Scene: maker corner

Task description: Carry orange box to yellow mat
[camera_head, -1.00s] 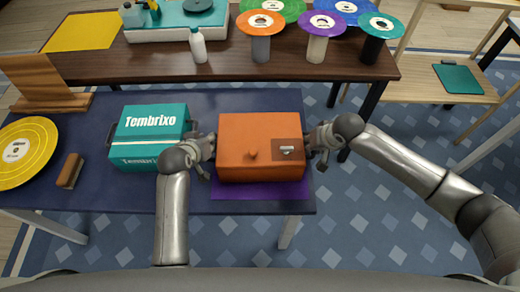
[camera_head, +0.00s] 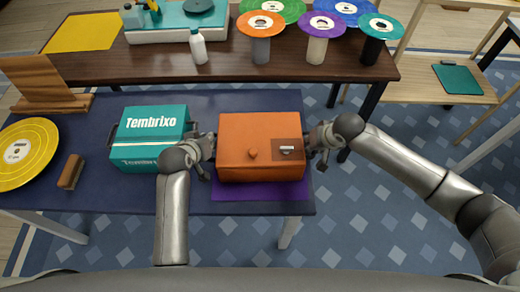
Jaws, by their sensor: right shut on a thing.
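The orange box (camera_head: 240,135) has a round knob and a metal clasp. It is over the purple mat (camera_head: 260,193) on the blue table; I cannot tell whether it touches the mat. My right gripper (camera_head: 314,148) is shut on the box's right side. My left gripper (camera_head: 208,150) is at its left side, its fingers partly hidden, and I cannot tell if it grips. The yellow mat (camera_head: 84,32) lies flat and bare at the far left of the brown table behind.
A teal Tembrixo box (camera_head: 150,130) stands left of my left gripper. A wooden stand (camera_head: 45,85), a yellow disc (camera_head: 22,155) and a brush (camera_head: 70,171) are at the left. A white bottle (camera_head: 198,46) and several discs on posts stand on the brown table (camera_head: 150,62).

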